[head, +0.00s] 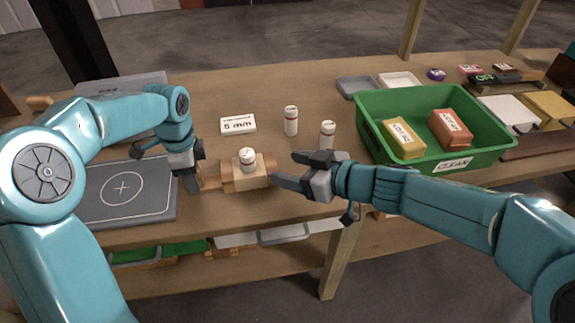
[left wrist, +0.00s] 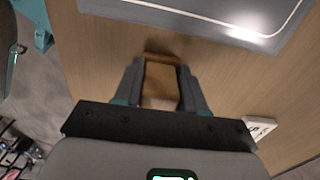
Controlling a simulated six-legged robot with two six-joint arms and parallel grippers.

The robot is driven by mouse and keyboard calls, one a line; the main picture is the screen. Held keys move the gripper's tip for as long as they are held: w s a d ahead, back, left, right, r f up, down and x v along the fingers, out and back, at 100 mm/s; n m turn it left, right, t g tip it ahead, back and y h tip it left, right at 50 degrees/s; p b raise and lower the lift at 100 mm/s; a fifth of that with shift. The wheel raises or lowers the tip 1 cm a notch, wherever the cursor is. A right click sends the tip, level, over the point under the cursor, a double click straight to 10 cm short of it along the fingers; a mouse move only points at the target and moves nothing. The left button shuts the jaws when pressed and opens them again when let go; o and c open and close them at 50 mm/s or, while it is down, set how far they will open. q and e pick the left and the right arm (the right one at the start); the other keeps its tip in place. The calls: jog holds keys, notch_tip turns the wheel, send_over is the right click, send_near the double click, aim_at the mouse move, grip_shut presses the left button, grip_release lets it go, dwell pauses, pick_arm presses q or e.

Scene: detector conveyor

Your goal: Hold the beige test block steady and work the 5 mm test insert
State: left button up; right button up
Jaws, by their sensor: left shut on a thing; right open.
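The beige test block (head: 245,183) sits on the table, with a white capped insert (head: 247,158) standing upright in its top. My left gripper (head: 199,179) is shut on the block's brown left end, which shows between the fingers in the left wrist view (left wrist: 162,78). My right gripper (head: 282,168) is open and empty, just right of the block, its fingers pointing at it. Two similar white inserts stand behind, one farther back (head: 290,121) and one near my right gripper (head: 327,134). A white "5 mm" label (head: 238,124) lies behind the block.
A green bin (head: 437,157) marked CLEAN holds a yellow and a red-brown block at the right. A grey pad with a cross (head: 122,190) lies left. Small grey (head: 358,86) and white (head: 398,80) trays lie at the back. The table behind the label is clear.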

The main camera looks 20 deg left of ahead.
pick_arm(q)
jog(key=o, duration=1.3)
